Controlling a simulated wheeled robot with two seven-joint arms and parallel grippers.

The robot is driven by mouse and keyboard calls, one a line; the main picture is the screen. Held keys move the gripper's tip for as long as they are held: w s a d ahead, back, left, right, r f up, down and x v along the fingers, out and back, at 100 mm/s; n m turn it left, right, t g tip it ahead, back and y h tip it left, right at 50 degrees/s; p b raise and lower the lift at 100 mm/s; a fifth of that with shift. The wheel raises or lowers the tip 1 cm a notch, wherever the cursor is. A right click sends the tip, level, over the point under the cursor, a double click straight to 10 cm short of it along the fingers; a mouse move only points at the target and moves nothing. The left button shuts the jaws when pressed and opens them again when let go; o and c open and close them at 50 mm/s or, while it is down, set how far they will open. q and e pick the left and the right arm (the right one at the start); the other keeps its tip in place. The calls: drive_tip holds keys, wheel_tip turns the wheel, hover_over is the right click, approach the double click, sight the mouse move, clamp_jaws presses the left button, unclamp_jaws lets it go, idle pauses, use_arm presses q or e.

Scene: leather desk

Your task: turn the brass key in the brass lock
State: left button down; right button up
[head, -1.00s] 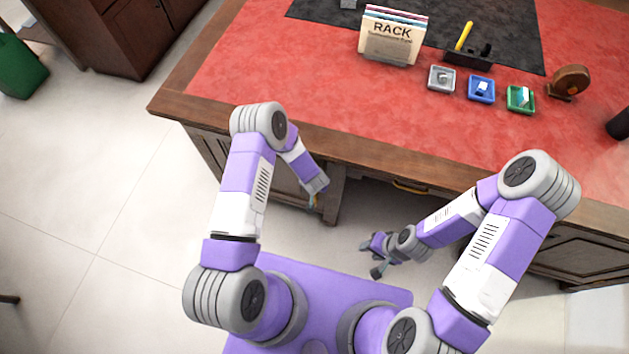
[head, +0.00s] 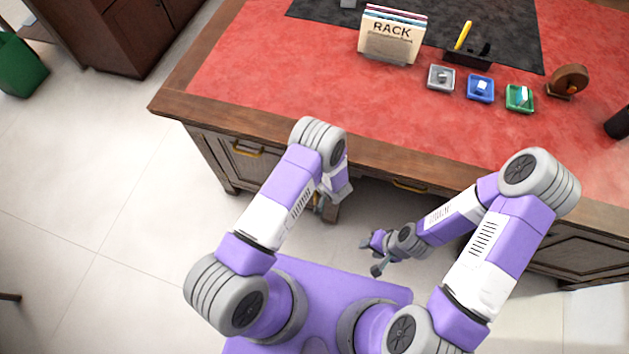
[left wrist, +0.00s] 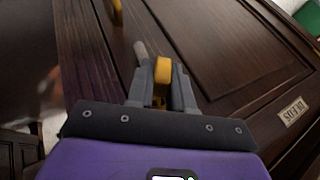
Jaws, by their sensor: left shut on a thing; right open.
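My left gripper (head: 322,205) is beside the front of the desk, below its top edge. In the left wrist view its fingers (left wrist: 162,88) are shut on a yellow-brass piece, which I take to be the brass key (left wrist: 163,68). The fingers hide the rest of it, and I cannot tell whether it sits in a lock. The brass lock cannot be made out. Dark wood panels fill the view beyond the fingers. My right gripper (head: 373,254) is open and empty, low in front of the desk's knee space.
A short grey rod (left wrist: 140,50) stands just beyond the left fingers. A brass pull (left wrist: 117,12) and a small label plate (left wrist: 293,111) are on the woodwork. On the red desk top (head: 270,75) are a file rack (head: 390,38), small trays (head: 480,88) and a tape dispenser (head: 568,80).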

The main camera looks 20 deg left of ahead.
idle(0.3)
use_arm(q)
drive_tip(key=shift+m+y+b, duration=0.3)
drive_tip(key=shift+y+b, duration=1.05)
drive_tip(key=shift+y, duration=0.15)
drive_tip(key=shift+f+b, duration=0.1)
drive_tip(key=shift+b, duration=0.25)
drive_tip(key=shift+m+t+y+b, duration=0.4)
drive_tip(key=shift+y+b, duration=0.9)
drive_tip(key=shift+b, duration=0.35)
